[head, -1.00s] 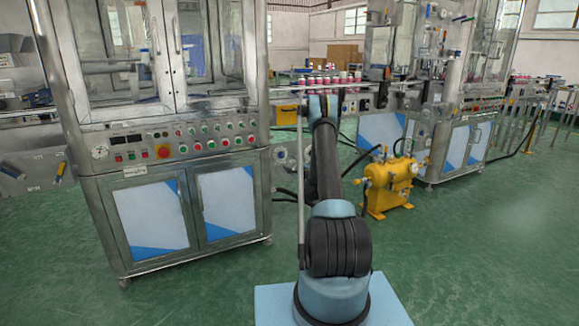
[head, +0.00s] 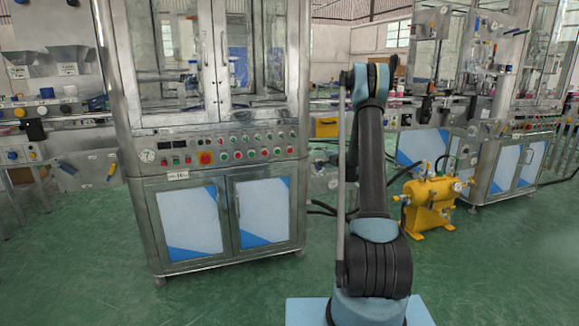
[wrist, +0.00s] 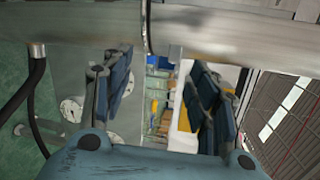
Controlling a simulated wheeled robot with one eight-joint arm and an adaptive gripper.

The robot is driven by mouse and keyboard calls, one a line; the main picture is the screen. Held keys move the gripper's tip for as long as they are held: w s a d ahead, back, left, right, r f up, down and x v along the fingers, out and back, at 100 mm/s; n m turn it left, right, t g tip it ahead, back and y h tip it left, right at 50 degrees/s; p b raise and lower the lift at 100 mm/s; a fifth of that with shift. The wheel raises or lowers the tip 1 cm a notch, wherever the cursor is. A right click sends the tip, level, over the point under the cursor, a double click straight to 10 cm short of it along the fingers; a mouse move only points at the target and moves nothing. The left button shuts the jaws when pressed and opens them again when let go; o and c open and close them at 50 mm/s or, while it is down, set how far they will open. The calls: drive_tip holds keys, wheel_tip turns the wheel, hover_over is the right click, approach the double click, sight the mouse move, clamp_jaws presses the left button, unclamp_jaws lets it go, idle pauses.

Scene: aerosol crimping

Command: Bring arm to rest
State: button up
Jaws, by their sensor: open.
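My arm rises from its blue base in the head view, with its upper bend (head: 370,82) in front of the line behind it. My gripper itself is hidden there. In the wrist view my gripper (wrist: 163,95) has its two dark-padded fingers wide apart, with nothing held between them. The space between the fingers shows only distant, sideways-looking background.
A steel cabinet machine (head: 220,155) with buttons stands left of my arm. A yellow pump unit (head: 430,205) stands on the floor to the right, before another steel machine (head: 500,170). A metal bar (wrist: 210,30) crosses the wrist view's top. Green floor (head: 100,265) is clear in front.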

drive_tip(key=s+a+r+n+g, duration=0.2)
drive_tip(key=s+a+r+n, duration=0.1)
drive_tip(key=s+r, duration=0.3)
drive_tip(key=s+a+r+n+g, duration=0.2)
drive_tip(key=s+r, duration=0.2)
drive_tip(key=s, duration=0.5)
drive_tip(key=s+a+r+n+g+h, duration=0.1)
drive_tip(key=s+r+n+g, duration=0.2)
drive_tip(key=s, duration=1.4)
drive_tip(key=s+d+f+n+g+h, duration=0.1)
drive_tip(key=s+d+f+n+h, duration=0.1)
drive_tip(key=s, duration=1)
drive_tip(key=s+d+f+n+g+h, duration=0.2)
drive_tip(key=s+d+f, duration=0.2)
drive_tip(key=s, duration=0.9)
drive_tip(key=s+d+f+n+g+h, duration=0.2)
drive_tip(key=s+f, duration=0.5)
drive_tip(key=s, duration=0.6)
drive_tip(key=shift+s+d+n+h, duration=0.15)
drive_tip(key=shift+d+n+h, duration=0.15)
drive_tip(key=shift+d, duration=0.1)
drive_tip(key=shift+w+f, duration=0.25)
drive_tip(key=shift+w, duration=0.2)
